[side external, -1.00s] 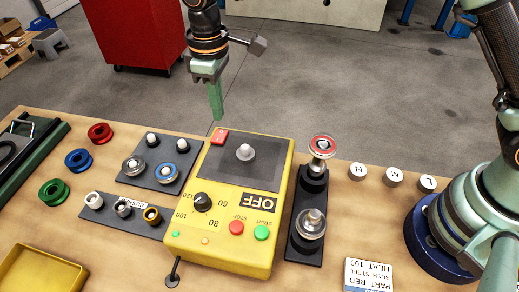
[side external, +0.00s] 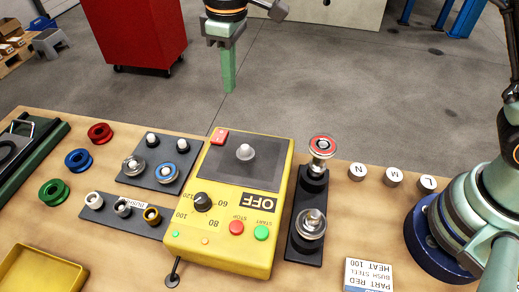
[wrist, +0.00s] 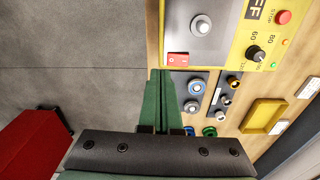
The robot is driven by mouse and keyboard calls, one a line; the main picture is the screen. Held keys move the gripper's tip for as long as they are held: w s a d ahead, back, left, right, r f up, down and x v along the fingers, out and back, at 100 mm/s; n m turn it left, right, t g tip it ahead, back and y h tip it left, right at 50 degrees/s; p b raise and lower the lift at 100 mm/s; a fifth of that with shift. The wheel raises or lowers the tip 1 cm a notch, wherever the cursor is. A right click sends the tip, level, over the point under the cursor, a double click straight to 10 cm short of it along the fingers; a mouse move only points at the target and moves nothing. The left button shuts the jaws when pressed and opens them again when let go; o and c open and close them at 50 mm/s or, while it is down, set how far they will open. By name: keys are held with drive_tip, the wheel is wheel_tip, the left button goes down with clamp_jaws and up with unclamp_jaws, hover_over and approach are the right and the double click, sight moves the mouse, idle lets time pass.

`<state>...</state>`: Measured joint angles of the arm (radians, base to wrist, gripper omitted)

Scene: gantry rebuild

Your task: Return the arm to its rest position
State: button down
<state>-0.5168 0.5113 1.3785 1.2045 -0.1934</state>
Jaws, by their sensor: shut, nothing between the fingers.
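My gripper (side external: 229,88) hangs at the top of the side external view, fingers pointing down, beyond the far edge of the bench and above the floor. Its green fingers are together with nothing between them. In the wrist view my gripper (wrist: 160,75) also shows its fingers closed side by side, with the bench to the right. My arm's base stands on a blue ring at the right of the bench in the side external view.
The yellow control box (side external: 221,226) shows OFF. Red, blue and green rings (side external: 53,192) lie at the left. A black stand (side external: 305,237) holds a red-topped part (side external: 322,147). White N, M, L buttons (side external: 392,176) sit right. A red cabinet (side external: 133,32) stands behind; the floor between is clear.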

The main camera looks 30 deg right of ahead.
drive_tip(key=s+d+r+m+t, duration=0.2)
drive_tip(key=s+d+r+m, duration=0.15)
drive_tip(key=d, duration=0.65)
drive_tip(key=s+d+r+m+t, duration=0.2)
drive_tip(key=s+d+r, duration=0.25)
drive_tip(key=d, duration=0.45)
drive_tip(key=s+d+f+m+t, duration=0.1)
drive_tip(key=s+d+f+m, duration=0.1)
drive_tip(key=s+d, duration=0.3)
drive_tip(key=shift+s+d+m, duration=0.15)
drive_tip(key=shift+s+m, duration=0.2)
drive_tip(key=shift+s, duration=0.25)
drive_tip(key=c, duration=1.5)
unclamp_jaws()
drive_tip(key=shift+c, duration=0.2)
